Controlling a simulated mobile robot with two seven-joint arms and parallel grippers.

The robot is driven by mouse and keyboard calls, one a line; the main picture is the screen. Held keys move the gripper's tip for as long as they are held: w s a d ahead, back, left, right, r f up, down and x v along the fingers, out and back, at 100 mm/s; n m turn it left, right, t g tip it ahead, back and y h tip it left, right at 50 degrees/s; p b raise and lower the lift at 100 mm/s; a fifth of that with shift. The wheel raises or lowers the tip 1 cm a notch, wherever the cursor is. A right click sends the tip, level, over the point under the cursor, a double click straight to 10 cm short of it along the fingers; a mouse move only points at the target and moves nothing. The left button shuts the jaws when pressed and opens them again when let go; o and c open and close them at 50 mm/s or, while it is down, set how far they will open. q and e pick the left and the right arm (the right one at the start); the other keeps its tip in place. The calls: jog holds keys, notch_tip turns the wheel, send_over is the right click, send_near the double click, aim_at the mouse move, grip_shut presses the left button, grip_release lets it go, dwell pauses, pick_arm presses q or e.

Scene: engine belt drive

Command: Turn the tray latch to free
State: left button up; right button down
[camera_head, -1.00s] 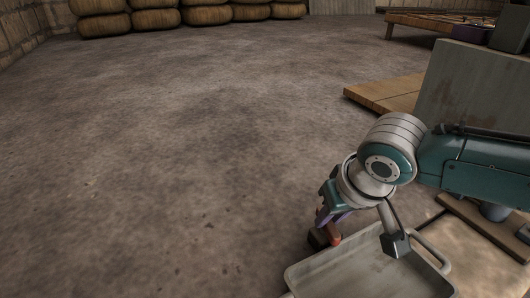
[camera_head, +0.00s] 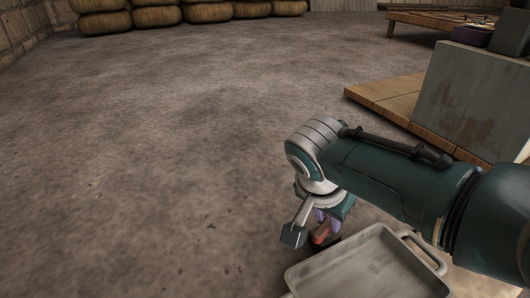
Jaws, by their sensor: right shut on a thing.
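The grey metal tray (camera_head: 362,268) lies at the lower right, cut off by the bottom edge of the picture. At its far left corner is a small latch with a red-orange handle (camera_head: 321,236) and a dark part beside it. My right gripper (camera_head: 322,224) points down at the latch, with its purple fingers shut on the red-orange handle. My wrist and forearm cover part of the view from above, and the fingertips are partly hidden. My left gripper is not in view.
A grey upright panel (camera_head: 472,98) stands at the right by a low wooden platform (camera_head: 385,101). A wooden table (camera_head: 425,24) is at the back right, and stacked round brown bales (camera_head: 155,18) line the back left. The floor at left is clear.

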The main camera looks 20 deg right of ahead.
jog(key=shift+w+m+g+h+b, duration=0.15)
jog(key=shift+m+g+b, duration=0.25)
jog(key=shift+m+b, duration=0.5)
jog(key=shift+s+m+g+h+b, duration=0.15)
jog(key=shift+m+g+b, duration=0.3)
jog(key=shift+m, duration=0.85)
jog(key=c, duration=0.8)
grip_release()
jog(key=shift+w, duration=0.1)
jog(key=p+v, duration=0.4)
jog(key=v, duration=0.6)
jog(key=shift+d, duration=0.1)
